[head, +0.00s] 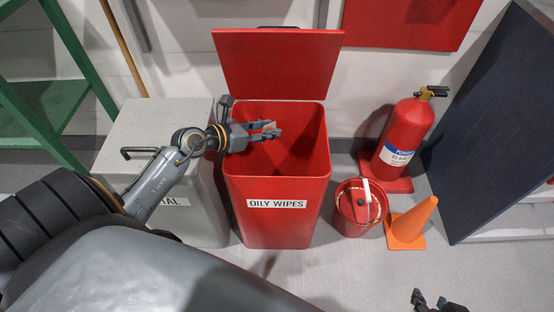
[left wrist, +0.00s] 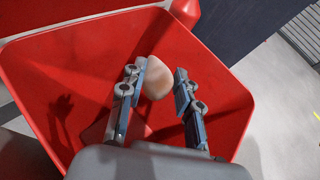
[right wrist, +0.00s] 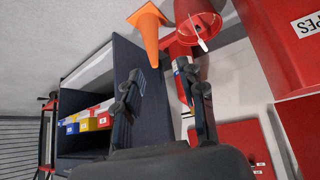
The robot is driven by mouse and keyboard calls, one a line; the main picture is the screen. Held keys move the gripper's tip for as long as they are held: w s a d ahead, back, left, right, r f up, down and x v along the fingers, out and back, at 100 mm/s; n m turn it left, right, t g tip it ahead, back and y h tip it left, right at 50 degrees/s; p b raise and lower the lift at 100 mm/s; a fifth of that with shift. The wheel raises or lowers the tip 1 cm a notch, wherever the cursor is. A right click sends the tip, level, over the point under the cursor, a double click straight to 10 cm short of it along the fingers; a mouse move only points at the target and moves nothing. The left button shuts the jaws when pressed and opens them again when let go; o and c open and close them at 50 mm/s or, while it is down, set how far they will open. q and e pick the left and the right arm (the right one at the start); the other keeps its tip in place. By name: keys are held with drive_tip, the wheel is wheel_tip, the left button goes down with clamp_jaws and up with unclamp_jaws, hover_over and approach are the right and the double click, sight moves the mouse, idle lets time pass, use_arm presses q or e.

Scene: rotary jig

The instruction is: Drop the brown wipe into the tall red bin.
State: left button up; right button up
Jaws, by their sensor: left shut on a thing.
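The tall red bin (head: 277,218), labelled OILY WIPES, stands with its lid raised behind it. Its open mouth also fills much of the left wrist view (left wrist: 215,60). My left gripper (head: 272,131) is over the bin's mouth, shut on the brown wipe (left wrist: 157,78). The wipe shows as a small tan lump between the fingertips, inside the bin's outline in the left wrist view. In the head view it is small and mostly covered by the fingers. My right gripper (right wrist: 166,85) is open and empty, away from the bin; its tips (head: 437,300) show at the head view's bottom edge.
A grey bin (head: 120,130) with a handle stands left of the red bin. To the right are a small red bucket (head: 345,218), a fire extinguisher (head: 405,135), an orange cone (head: 408,225) and a dark panel (head: 490,120). Floor in front of the bucket is clear.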

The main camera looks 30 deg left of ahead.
use_arm(q)
drive_tip(key=shift+f+b, duration=0.3)
drive_tip(key=shift+f, duration=0.2)
use_arm(e)
drive_tip(key=shift+w+a+r+t+y, duration=0.1)
drive_tip(key=shift+w+a+r+t, duration=0.15)
drive_tip(key=shift+w+r+t, duration=0.4)
drive_tip(key=shift+w+a+r+t+y, duration=0.1)
drive_tip(key=shift+w+a+r+t, duration=0.2)
drive_tip(key=shift+w, duration=0.5)
drive_tip(key=shift+w+a+r+t+y, duration=0.1)
drive_tip(key=shift+w+a+r+t, duration=0.15)
drive_tip(key=shift+w+r+t, duration=0.4)
drive_tip(key=shift+w+f, duration=0.1)
drive_tip(key=shift+f, duration=0.05)
use_arm(q)
drive_tip(key=o, duration=1)
drive_tip(key=v, duration=1.2)
